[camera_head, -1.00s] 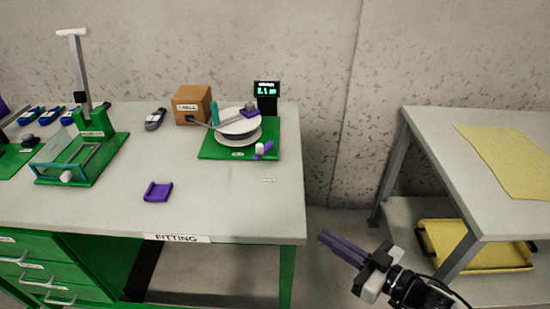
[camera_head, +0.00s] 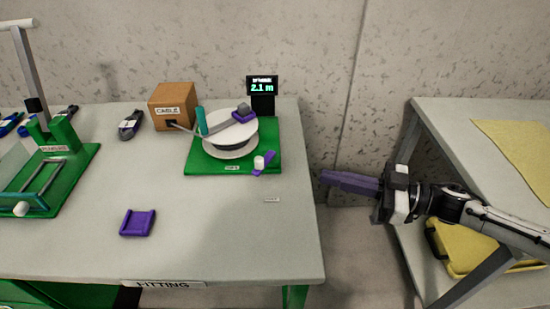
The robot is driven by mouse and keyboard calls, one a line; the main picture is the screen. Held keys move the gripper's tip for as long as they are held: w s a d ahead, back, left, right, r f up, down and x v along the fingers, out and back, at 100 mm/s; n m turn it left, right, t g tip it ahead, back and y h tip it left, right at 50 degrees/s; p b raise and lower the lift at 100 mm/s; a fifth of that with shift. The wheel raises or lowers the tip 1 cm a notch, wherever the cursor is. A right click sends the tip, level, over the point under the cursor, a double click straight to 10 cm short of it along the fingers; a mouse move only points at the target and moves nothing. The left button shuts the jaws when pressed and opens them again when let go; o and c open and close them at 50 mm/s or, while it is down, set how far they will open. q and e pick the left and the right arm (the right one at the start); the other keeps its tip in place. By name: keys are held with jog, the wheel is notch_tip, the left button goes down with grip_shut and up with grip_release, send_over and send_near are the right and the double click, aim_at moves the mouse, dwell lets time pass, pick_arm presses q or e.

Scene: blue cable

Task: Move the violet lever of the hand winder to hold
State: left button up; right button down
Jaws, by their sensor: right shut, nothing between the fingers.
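The hand winder stands on a green base (camera_head: 190,160) at the back right of the fitting table, with a white reel (camera_head: 232,130) and a teal crank handle (camera_head: 201,121). Its violet lever (camera_head: 268,167) is at the front right of the base, beside a small white knob (camera_head: 259,163). My right gripper (camera_head: 324,178) is shut and empty, right of the table's edge, its fingers pointing left toward the lever with a clear gap. My left gripper is not in view.
A cardboard cable box (camera_head: 172,105) and a display reading 2.1 m (camera_head: 262,86) stand by the winder. A violet cradle (camera_head: 138,223) lies on the table (camera_head: 205,235). A green press (camera_head: 75,165) is at the left. Another table (camera_head: 455,150) is at the right.

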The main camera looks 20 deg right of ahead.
aim_at(263, 163)
jog(key=x, duration=1.1)
jog(key=shift+a, duration=0.2)
jog(key=shift+w+a, duration=0.3)
jog(key=shift+a, duration=0.15)
pick_arm(q)
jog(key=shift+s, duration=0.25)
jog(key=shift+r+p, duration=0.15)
jog(key=shift+p, duration=0.2)
pick_arm(e)
jog(key=shift+a, duration=0.15)
